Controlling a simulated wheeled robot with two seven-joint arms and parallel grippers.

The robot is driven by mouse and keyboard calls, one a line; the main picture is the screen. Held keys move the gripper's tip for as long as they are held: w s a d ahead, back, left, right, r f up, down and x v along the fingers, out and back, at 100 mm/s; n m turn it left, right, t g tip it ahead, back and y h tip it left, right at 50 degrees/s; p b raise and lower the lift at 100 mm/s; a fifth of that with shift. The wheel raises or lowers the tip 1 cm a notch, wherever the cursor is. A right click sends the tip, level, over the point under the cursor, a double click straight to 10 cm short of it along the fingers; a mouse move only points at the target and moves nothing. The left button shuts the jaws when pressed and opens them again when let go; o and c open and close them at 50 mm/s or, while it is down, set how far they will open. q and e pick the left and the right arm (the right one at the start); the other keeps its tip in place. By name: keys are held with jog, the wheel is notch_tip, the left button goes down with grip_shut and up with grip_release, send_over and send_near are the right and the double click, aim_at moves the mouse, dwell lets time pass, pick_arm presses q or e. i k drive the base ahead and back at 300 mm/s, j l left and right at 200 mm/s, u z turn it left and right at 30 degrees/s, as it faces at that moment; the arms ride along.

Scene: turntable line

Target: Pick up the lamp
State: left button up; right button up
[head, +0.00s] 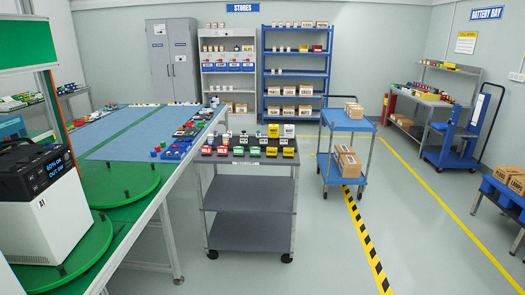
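I cannot make out any thing that is clearly a lamp. A grey trolley (250,195) stands in the middle, and its top carries rows of small labelled items in red, green, yellow and white, too small to tell apart. A white box-shaped unit with a black top and a lit blue display (42,205) stands at the left front on a green round turntable (85,248). Neither of my grippers shows in the head view.
A long workbench with a blue mat (130,135) and small coloured parts runs along the left. A blue cart (345,122) with cardboard boxes stands right of the trolley. Blue shelving (296,71) and a grey cabinet (172,62) line the back.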

aim_at(225, 137)
jog(key=i+u, duration=0.15)
jog(key=i, duration=0.35)
jog(key=i+l+u, duration=0.15)
jog(key=i, duration=0.35)
jog(key=i+l+u, duration=0.15)
jog(key=i, duration=0.35)
jog(key=i+j, duration=0.1)
jog(key=i, duration=0.3)
